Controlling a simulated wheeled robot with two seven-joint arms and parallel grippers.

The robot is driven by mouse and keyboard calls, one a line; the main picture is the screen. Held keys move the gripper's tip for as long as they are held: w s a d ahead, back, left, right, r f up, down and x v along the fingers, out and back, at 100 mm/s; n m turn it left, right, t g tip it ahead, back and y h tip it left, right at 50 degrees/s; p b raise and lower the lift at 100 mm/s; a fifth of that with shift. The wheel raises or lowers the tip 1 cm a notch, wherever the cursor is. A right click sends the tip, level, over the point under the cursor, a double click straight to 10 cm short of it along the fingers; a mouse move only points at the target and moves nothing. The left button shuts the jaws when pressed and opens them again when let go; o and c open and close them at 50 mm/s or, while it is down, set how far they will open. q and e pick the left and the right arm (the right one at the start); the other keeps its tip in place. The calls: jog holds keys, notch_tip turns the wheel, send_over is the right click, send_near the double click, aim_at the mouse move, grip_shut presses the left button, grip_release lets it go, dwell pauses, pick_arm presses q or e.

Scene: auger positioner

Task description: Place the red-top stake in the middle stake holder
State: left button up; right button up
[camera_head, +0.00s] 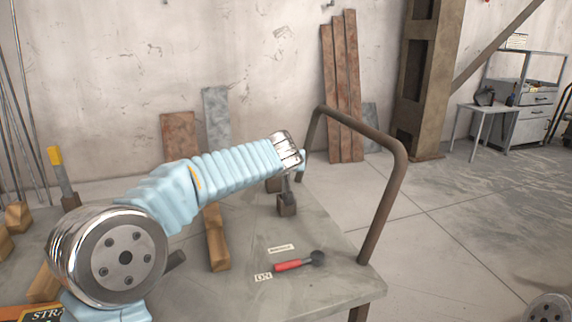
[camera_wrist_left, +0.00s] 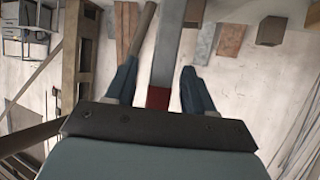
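The red-top stake (camera_wrist_left: 164,55) shows in the left wrist view as a grey bar with a red end near the camera, between my left gripper's fingers (camera_wrist_left: 158,80). Gaps show on both sides of it, so the fingers look open around it. In the head view my left gripper (camera_head: 301,161) is at the end of the arm reaching right, above a dark block (camera_head: 287,206) with a thin grey shaft rising from it. The arm hides the red top there. A yellow-top stake (camera_head: 60,175) stands upright at the left. I cannot tell which support is the middle holder. My right gripper is out of view.
The grey table (camera_head: 335,275) has a bent brown rail (camera_head: 391,200) at its right edge. A wooden beam (camera_head: 217,245) lies below my arm. A red-handled tool (camera_head: 295,265) lies near the front, beside small labels. Bare table shows around the tool.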

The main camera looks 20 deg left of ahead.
pick_arm(q)
jog(key=b+v, duration=0.2)
jog(key=v, duration=1)
jog(key=shift+r, duration=0.15)
